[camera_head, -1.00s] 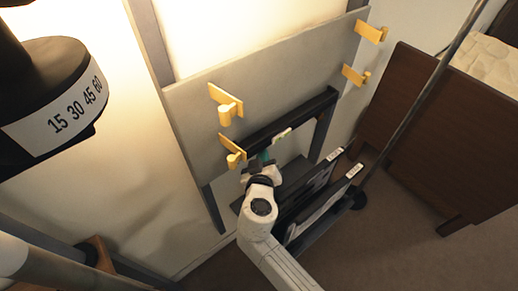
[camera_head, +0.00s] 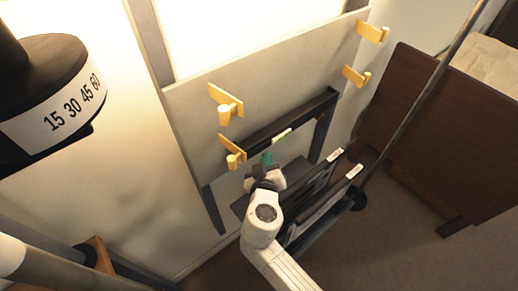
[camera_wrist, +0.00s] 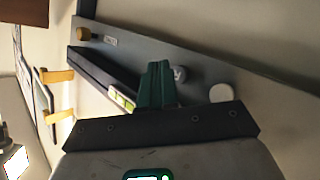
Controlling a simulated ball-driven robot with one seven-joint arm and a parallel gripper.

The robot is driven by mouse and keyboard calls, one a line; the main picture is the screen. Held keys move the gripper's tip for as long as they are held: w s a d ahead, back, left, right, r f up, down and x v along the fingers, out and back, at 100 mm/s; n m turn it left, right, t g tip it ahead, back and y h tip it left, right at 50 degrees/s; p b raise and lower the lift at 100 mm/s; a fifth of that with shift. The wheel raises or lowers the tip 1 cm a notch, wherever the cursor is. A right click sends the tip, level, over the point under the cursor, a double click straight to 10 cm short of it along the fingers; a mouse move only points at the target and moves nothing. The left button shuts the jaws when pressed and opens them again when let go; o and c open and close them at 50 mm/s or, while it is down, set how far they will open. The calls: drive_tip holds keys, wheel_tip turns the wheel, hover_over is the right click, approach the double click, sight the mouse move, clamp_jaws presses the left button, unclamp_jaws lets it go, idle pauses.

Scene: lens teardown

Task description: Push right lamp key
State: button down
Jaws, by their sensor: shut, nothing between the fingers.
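My gripper (camera_head: 267,159) is shut and empty, with its teal fingertips below the dark bar of the frame. In the wrist view the shut fingers (camera_wrist: 157,84) stand in front of a grey panel (camera_wrist: 215,70). A round grey key (camera_wrist: 180,73) with a mark shows just right of the fingertips, and a white round key (camera_wrist: 221,93) lies farther right. I cannot tell which is the right lamp key, or whether the fingers touch either. A small greenish label (camera_wrist: 122,97) is on the dark bar left of the fingers.
Yellow clamps (camera_head: 226,104) stick out from the grey board (camera_head: 280,85) above my gripper. A bright lit panel (camera_head: 250,30) is behind it. Dark upright plates with white labels (camera_head: 355,171) stand close right of my arm. A brown wooden board (camera_head: 430,130) is farther right.

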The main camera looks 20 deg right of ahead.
drive_tip(key=s+d, duration=0.2)
drive_tip(key=s, duration=0.3)
drive_tip(key=shift+s, duration=0.35)
idle(0.6)
drive_tip(key=s+d+m+g, duration=0.1)
drive_tip(key=s+d, duration=0.1)
drive_tip(key=d, duration=0.1)
drive_tip(key=s+d+m+g, duration=0.1)
drive_tip(key=s+d+g, duration=0.1)
drive_tip(key=d, duration=0.1)
drive_tip(key=s+d+f+g, duration=0.1)
drive_tip(key=s+d+g, duration=0.1)
drive_tip(key=s+d, duration=0.1)
drive_tip(key=shift+m, duration=0.4)
drive_tip(key=s+f+n+g+y, duration=0.1)
drive_tip(key=s+g+y, duration=0.2)
drive_tip(key=s, duration=0.6)
drive_tip(key=s+a+f+n+g+y+p, duration=0.1)
drive_tip(key=s+f+g+y, duration=0.1)
drive_tip(key=s, duration=0.7)
drive_tip(key=shift+a+f+g+y, duration=0.15)
drive_tip(key=shift+a+g+y, duration=0.1)
drive_tip(key=shift+g+y, duration=0.4)
